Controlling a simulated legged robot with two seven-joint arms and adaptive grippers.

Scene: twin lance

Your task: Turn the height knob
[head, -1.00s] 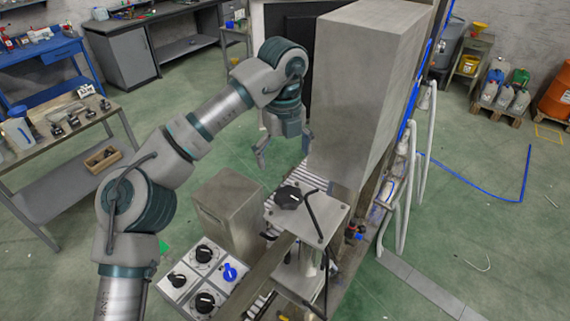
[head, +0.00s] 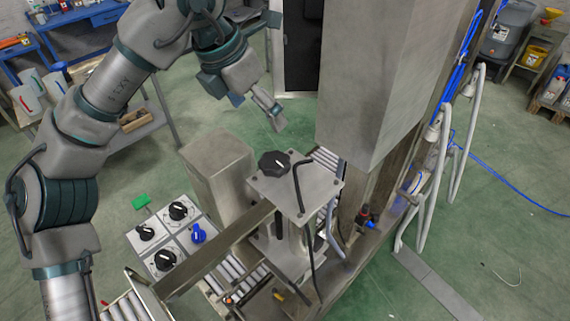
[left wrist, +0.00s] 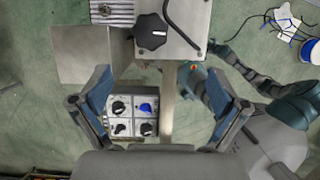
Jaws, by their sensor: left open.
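A black lobed knob (head: 273,163) with a white mark sits on top of a grey metal plate (head: 315,196). The knob also shows at the top of the left wrist view (left wrist: 151,31). My left gripper (head: 276,117) is open and empty, above and beyond the knob in the head view and apart from it. In the left wrist view its two fingers (left wrist: 160,92) stand wide apart, with the knob ahead of them. Parts of my right arm show at the right of that view, but its gripper cannot be made out clearly.
A control panel (head: 183,248) with several black knobs and a blue knob (head: 198,233) lies left of the plate. A grey box (head: 216,170) stands beside it. A tall grey cabinet (head: 372,80) rises behind. A bent black rod (head: 297,185) stands close to the lobed knob.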

